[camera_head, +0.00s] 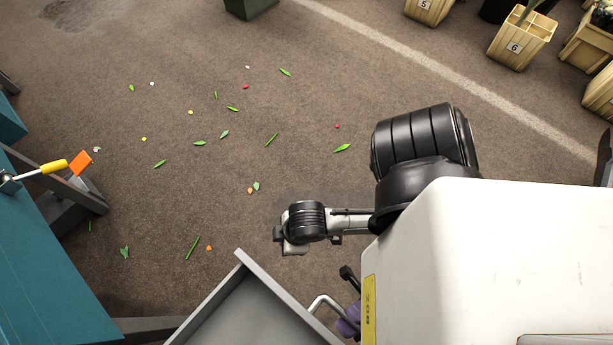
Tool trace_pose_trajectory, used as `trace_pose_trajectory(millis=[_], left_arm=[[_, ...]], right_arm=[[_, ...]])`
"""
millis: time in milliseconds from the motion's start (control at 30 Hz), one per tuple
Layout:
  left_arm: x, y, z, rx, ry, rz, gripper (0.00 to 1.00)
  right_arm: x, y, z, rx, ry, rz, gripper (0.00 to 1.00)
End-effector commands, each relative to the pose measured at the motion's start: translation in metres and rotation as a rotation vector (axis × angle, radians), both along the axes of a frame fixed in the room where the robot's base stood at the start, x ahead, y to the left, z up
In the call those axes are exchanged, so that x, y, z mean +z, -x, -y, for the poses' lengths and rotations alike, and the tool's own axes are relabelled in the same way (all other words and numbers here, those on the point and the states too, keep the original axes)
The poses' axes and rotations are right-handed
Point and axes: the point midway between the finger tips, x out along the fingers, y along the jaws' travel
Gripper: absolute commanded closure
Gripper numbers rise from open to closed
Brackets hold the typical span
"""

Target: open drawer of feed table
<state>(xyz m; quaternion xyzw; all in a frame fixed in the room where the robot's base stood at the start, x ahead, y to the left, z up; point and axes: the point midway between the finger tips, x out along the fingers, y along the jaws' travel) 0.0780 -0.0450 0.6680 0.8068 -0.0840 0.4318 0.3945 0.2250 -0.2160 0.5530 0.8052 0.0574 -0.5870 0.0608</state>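The grey drawer (205,305) shows at the bottom edge. Its inside is visible from above and looks empty where it shows; the feed table around it is out of frame. A light metal handle (322,299) stands out from the right side of its front. My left gripper (289,242) seems to be the grey end below the black ribbed wrist, above and apart from the handle. Its fingers are too small and overlapped to tell whether they are open. My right gripper is not in view. My white link covers the lower right.
A purple object (348,318) with a black part beside the handle is partly hidden. A teal table (45,265) with an orange-tipped, yellow-handled tool (55,166) is at left. Leaves and petals litter the brown floor. Numbered wooden boxes (520,42) stand at upper right.

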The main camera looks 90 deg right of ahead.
Motion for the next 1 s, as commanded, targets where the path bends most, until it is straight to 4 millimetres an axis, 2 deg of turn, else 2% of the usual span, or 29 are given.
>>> trace_pose_trajectory(millis=[167, 500, 700, 1000], left_arm=[[-0.014, 0.008, 0.003, -0.002, -0.001, -0.002, 0.73], [-0.05, 0.037, 0.013, -0.001, 0.0, 0.0, 0.73], [-0.057, 0.045, 0.015, 0.0, 0.0, -0.001, 0.73], [-0.057, 0.046, 0.016, 0.0, 0.0, 0.0, 0.73]], right_arm=[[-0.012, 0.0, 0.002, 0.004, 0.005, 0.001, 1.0], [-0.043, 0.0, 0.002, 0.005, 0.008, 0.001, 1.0], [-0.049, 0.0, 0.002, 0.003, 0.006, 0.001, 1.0], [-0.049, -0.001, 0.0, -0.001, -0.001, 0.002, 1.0]])
